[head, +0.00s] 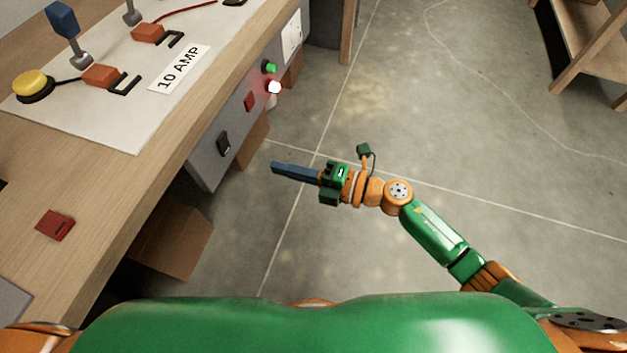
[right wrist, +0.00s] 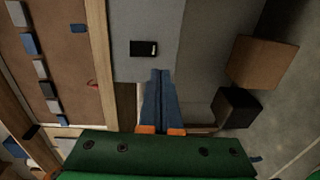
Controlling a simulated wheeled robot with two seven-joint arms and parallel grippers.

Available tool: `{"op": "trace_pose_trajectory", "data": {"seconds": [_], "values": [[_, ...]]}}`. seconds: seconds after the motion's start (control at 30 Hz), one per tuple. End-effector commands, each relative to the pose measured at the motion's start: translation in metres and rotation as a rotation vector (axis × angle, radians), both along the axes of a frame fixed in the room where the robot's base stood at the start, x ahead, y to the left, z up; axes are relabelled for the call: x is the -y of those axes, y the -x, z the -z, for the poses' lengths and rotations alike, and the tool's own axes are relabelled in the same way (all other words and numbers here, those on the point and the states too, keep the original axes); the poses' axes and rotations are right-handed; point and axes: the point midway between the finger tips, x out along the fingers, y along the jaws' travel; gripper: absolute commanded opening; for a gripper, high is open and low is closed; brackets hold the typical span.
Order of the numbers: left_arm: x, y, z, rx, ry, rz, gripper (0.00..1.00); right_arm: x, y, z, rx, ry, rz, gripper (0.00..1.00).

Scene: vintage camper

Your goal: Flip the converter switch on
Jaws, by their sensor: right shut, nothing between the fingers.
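A grey converter box (head: 207,170) is mounted under the front edge of the wooden bench in the head view. A black rocker switch (head: 223,144) is on its front face. The switch (right wrist: 143,48) also shows in the right wrist view, ahead of the fingers and a little left of them; I cannot tell which way it is tipped. My right gripper (head: 275,167) is shut and empty, apart from the box, with its blue fingers pointing toward it. Its fingertips (right wrist: 160,73) show side by side in the right wrist view. My left gripper is out of view.
The box also carries a green light (head: 270,68), a glowing red-white lamp (head: 274,87) and a red square (head: 250,101). Cardboard boxes (head: 172,240) stand under the bench.

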Motion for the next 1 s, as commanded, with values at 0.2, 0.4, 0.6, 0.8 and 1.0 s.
{"op": "trace_pose_trajectory", "data": {"seconds": [0.2,0.4,0.6,0.8,1.0], "values": [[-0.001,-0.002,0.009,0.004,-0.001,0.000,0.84,0.038,0.014,0.008,-0.001,0.002,0.000,0.00],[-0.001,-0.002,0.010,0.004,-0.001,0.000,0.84,0.048,0.018,0.007,0.000,-0.001,-0.002,0.00],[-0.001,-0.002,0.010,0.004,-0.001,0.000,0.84,0.049,0.018,0.006,0.000,-0.001,-0.001,0.00],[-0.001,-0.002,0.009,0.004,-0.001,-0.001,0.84,0.049,0.018,0.007,-0.002,-0.002,0.000,0.00],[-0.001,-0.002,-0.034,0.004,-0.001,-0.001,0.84,0.111,-0.034,0.046,-0.428,-0.179,0.485,0.00]]}}
